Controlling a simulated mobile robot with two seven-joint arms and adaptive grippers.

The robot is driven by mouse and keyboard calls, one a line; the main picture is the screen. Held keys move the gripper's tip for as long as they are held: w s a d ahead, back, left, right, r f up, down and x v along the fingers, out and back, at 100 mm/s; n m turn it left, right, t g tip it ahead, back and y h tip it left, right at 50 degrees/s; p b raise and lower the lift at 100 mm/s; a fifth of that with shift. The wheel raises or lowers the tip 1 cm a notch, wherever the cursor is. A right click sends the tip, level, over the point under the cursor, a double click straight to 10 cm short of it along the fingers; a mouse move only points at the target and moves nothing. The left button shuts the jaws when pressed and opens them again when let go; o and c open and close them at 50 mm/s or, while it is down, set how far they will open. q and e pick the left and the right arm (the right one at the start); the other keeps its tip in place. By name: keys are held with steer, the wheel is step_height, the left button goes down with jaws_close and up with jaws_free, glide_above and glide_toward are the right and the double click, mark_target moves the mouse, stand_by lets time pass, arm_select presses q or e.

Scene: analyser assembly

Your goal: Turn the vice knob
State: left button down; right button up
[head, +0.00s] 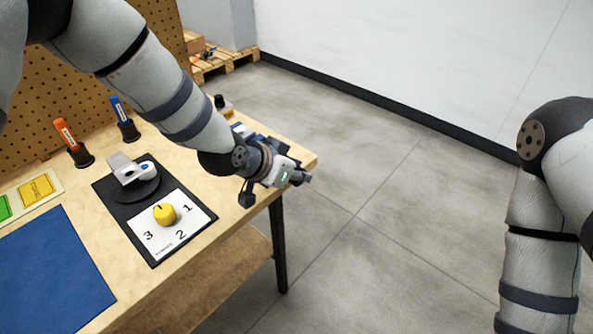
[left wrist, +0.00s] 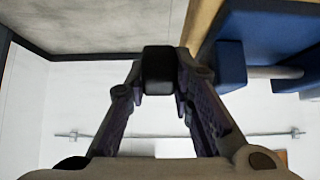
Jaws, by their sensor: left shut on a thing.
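The vice is blue and mostly hidden behind my left arm in the head view, with a small part (head: 243,131) showing near the table's right corner. In the left wrist view its blue body (left wrist: 275,38) is at the upper right, beside a pale rod. A black block-shaped piece, which looks like the vice knob (left wrist: 158,64), is between the fingertips of my left gripper (left wrist: 160,80). The left gripper is shut on it. In the head view this gripper (head: 284,173) is at the table's right edge, and its grasp is hidden. My right gripper is out of view.
The wooden table (head: 200,258) holds a yellow dial (head: 164,213) on a numbered plate, a grey-and-white device on a round black base (head: 136,187), a blue mat (head: 50,270), and orange (head: 65,133) and blue (head: 118,107) markers in holders. Floor right of the table is clear.

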arm_select(q)
steer(key=t+h, duration=0.3)
steer(key=t, duration=0.1)
steer(key=shift+s+a+f, duration=0.15)
steer(key=shift+s+f, duration=0.05)
steer(key=shift+f, duration=0.05)
steer(key=shift+t+h+b, duration=0.4)
steer(key=shift+t+h, duration=0.1)
steer(key=shift+t, duration=0.3)
steer(key=shift+r, duration=0.1)
steer(key=c, duration=1.7)
jaws_free()
steer(key=v, duration=1.2)
steer(key=shift+a, duration=0.1)
steer(key=shift+o, duration=0.5)
